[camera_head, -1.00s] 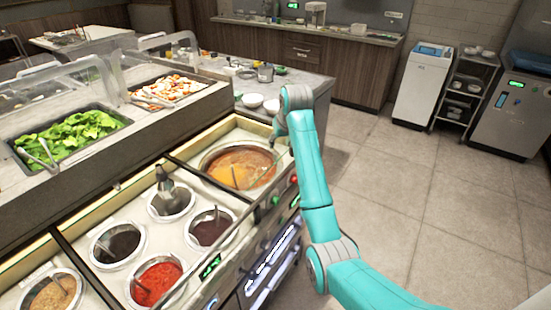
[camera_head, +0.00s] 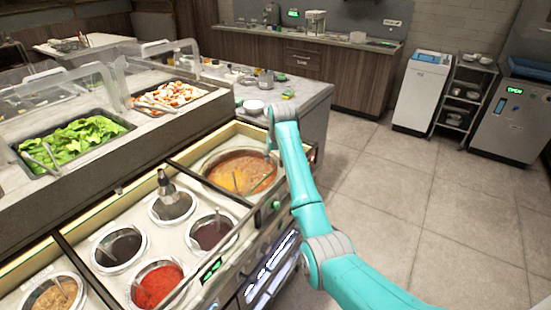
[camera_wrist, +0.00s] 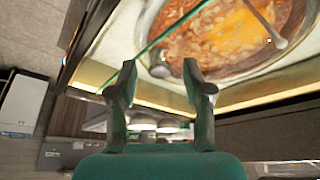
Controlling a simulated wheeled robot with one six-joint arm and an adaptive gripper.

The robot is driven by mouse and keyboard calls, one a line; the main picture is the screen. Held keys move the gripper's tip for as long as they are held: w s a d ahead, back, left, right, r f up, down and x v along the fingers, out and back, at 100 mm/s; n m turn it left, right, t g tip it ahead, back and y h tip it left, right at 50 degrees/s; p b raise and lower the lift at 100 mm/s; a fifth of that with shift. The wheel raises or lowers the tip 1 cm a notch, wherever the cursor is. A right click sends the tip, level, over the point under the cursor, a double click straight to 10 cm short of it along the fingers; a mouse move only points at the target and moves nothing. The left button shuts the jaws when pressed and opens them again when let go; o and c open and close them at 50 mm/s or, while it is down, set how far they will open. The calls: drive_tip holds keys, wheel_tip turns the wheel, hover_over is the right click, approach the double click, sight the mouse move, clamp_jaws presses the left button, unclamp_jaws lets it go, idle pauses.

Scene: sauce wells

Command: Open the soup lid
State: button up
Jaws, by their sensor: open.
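The soup well (camera_head: 238,174), a round metal-rimmed pot of orange-brown soup, sits at the counter's right end, with a ladle in the soup. In the wrist view the soup (camera_wrist: 230,40) and ladle (camera_wrist: 270,30) fill the top right. A thin teal glass-like edge (camera_wrist: 155,43) crosses there diagonally; I cannot tell if it belongs to the soup lid. A small grey knob-like piece (camera_wrist: 160,66) shows at the pot's rim, between my fingertips in the picture. My gripper (camera_wrist: 158,72) is open and empty, close to the well. In the head view my arm hides it.
Several sauce wells (camera_head: 118,248) lie left of the soup. Lettuce (camera_head: 75,140) and another food tray stand behind, under clear guards. A grey counter (camera_head: 312,92) with bowls lies beyond. The floor (camera_head: 440,190) at right is clear.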

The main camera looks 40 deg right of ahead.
drive_tip(key=shift+w+d+f, duration=0.1)
drive_tip(key=shift+w+f, duration=0.1)
drive_tip(key=shift+f, duration=0.3)
clamp_jaws()
